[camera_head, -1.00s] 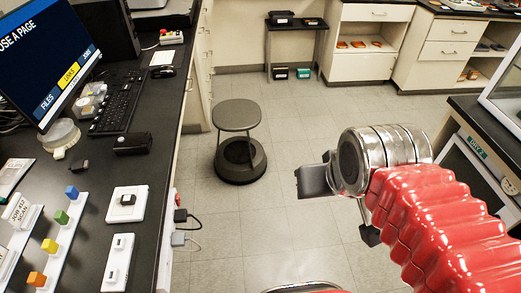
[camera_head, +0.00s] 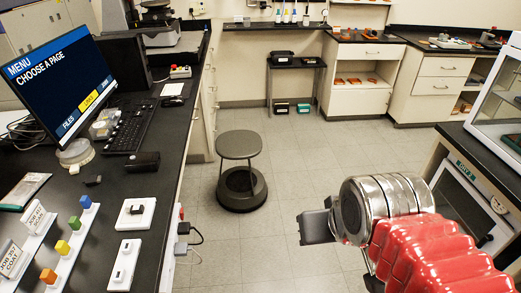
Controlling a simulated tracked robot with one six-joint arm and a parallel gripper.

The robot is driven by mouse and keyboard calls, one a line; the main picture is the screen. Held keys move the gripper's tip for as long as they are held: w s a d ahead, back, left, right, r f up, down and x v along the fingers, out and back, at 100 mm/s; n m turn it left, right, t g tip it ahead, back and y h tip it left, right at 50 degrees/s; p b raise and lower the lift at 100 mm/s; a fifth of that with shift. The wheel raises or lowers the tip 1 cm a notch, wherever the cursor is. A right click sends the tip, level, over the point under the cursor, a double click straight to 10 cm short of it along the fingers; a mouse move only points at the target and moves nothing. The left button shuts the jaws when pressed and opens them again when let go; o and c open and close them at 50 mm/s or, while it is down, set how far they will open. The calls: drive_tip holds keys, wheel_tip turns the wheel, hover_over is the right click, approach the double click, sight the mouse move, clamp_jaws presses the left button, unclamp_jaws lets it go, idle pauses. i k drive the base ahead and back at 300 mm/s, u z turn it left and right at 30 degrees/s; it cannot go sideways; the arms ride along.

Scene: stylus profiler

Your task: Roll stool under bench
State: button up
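My gripper (camera_head: 312,227) is at the end of my red-sleeved arm, in the lower right. It points left and is well apart from the stool, nearer to the camera. I see its dark end from the side, so its finger opening is hidden.
The left bench carries a monitor (camera_head: 62,80), keyboard (camera_head: 130,128) and coloured blocks. Plugs with cables (camera_head: 186,230) stick out from its side. A small rack (camera_head: 296,80) and white cabinets (camera_head: 357,75) line the back. A right bench holds a glass-fronted case (camera_head: 498,95). The middle floor is clear.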

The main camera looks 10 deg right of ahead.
sight(240, 190)
drive_tip(key=k, duration=0.35)
drive_tip(key=z, duration=0.45)
drive_tip(key=i, duration=2.65)
drive_tip(key=u, duration=1.05)
drive_tip(key=i, duration=0.85)
drive_tip(key=u, duration=0.6)
